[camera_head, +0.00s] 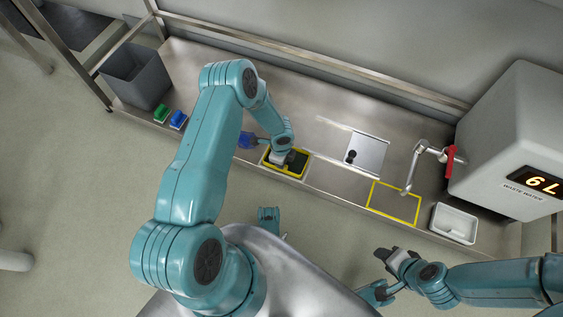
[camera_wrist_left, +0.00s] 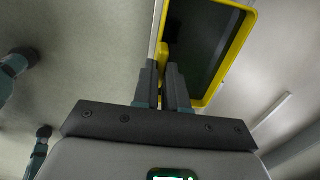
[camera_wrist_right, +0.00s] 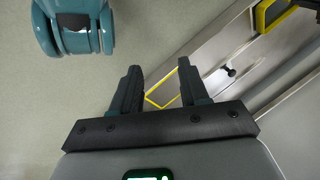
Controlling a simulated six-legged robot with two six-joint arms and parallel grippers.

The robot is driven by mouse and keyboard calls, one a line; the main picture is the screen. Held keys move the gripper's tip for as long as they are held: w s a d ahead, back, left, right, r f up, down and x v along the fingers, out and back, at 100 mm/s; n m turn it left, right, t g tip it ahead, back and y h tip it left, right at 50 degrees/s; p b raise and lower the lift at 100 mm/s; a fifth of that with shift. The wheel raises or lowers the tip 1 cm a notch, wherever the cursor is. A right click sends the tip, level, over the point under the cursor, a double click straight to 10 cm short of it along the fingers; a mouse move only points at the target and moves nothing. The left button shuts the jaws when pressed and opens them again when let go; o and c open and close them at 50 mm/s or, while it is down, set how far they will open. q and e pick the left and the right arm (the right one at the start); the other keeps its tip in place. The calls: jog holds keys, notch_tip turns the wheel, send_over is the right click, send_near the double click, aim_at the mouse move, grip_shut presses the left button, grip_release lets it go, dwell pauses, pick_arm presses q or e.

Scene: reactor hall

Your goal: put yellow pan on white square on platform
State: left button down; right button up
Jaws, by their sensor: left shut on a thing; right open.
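The yellow pan (camera_head: 298,165) is a shallow rectangle with a yellow rim and dark inside, at the front edge of the metal counter. It also shows large in the left wrist view (camera_wrist_left: 207,42). My left gripper (camera_head: 284,161) is shut on its near rim; the fingers (camera_wrist_left: 168,72) partly cover that rim. Whether the pan is lifted I cannot tell. A pale square plate (camera_head: 370,152) with a black knob is set in the counter, right of the pan. My right gripper (camera_head: 385,254) is open and empty, in front of the counter; its fingers show in the right wrist view (camera_wrist_right: 158,78).
A yellow outline (camera_head: 393,203) marks the counter near a tap (camera_head: 414,165) with a red handle (camera_head: 450,160). A white tray (camera_head: 454,222) and a grey waste-water tank (camera_head: 510,145) are at right. Blue (camera_head: 178,119) and green (camera_head: 160,113) brushes and a grey bin (camera_head: 136,77) are at left.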

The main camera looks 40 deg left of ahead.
pick_arm(q)
jog(key=shift+r, duration=0.1)
jog(key=c, duration=1.2)
grip_release()
